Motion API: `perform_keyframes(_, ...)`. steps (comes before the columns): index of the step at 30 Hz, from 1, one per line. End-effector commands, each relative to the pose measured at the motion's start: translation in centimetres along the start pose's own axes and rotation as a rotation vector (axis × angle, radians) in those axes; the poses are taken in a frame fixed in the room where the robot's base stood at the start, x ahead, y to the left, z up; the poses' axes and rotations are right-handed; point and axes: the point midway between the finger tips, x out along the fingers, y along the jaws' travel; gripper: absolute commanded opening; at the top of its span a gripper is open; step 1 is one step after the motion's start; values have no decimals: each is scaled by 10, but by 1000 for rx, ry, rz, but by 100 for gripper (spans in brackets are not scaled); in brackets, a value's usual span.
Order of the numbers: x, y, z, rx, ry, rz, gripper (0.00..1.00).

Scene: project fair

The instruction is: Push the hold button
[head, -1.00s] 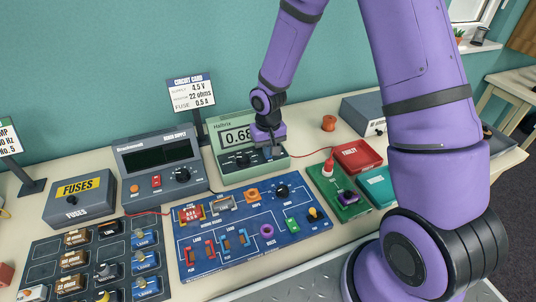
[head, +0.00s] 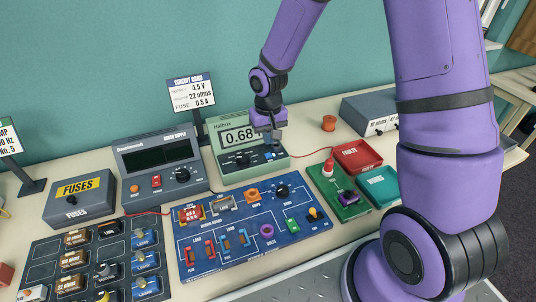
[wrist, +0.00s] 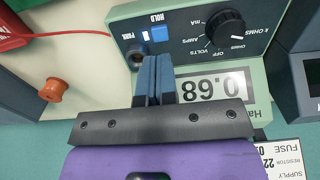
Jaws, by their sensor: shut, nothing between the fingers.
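The green meter (head: 222,165) stands on the table with its display (head: 238,136) reading 0.68. In the wrist view the meter (wrist: 125,38) appears upside down. Its blue hold button (wrist: 158,33), under the HOLD label, sits just beyond my fingertips, with a small white part beside it. My gripper (wrist: 154,58) is shut and empty, its blue-grey fingers together in front of the meter face. In the head view my gripper (head: 271,140) is over the meter's right side. The fingertips look apart from the button; I cannot tell whether the button is pressed in.
A dark dial (wrist: 225,28) lies beside the button. A red lead (head: 308,155) runs from the meter toward the green board (head: 352,209). An orange knob (head: 329,122) stands to the right. The blue circuit board (head: 215,255) lies in front, and the bench supply (head: 130,165) stands left.

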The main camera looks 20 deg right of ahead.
Motion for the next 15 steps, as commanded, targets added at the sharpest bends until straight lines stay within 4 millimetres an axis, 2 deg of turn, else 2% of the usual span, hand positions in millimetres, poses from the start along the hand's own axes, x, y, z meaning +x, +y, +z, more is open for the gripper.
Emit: perform_keyframes(15, -36, 0, -1, 1, 3, 0, 0)
